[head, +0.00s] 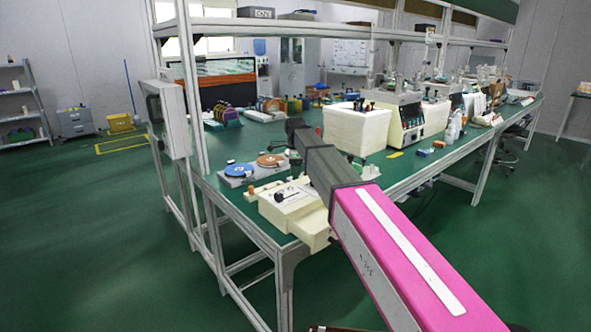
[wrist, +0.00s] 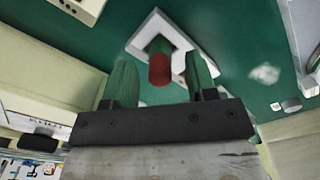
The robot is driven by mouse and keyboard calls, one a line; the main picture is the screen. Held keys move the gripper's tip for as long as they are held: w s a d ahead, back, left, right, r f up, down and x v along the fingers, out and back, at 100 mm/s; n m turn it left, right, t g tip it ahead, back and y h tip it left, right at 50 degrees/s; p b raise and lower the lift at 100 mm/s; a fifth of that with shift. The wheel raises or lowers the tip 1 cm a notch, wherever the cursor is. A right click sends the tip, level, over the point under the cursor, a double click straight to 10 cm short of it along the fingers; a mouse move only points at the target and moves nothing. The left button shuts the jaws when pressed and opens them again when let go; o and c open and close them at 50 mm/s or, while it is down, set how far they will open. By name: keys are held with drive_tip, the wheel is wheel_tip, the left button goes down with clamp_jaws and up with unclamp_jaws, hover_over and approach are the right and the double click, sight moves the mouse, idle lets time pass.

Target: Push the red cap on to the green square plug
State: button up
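In the wrist view a green plug (wrist: 159,45) stands in a white square surround on the green bench top. The red cap (wrist: 159,71) shows at the near end of the plug, in line with it; I cannot tell how far it is seated. My gripper (wrist: 160,78) has its two green fingers apart, one on each side of the cap in the picture. A gap shows between the left finger and the cap; I cannot tell whether the right finger touches it. The cap is not clear in the head view.
In the head view, a cream machine (head: 292,205) stands at the bench's near corner, beside a blue disc (head: 239,170) and an orange disc (head: 270,160). A white box (head: 356,130) stands behind my arm. Cream blocks flank the wrist view. Open floor lies at left.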

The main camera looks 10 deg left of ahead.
drive_tip(key=shift+r, duration=0.1)
wheel_tip(320, 180, up, 11)
drive_tip(key=shift+f, duration=0.2)
idle(0.4)
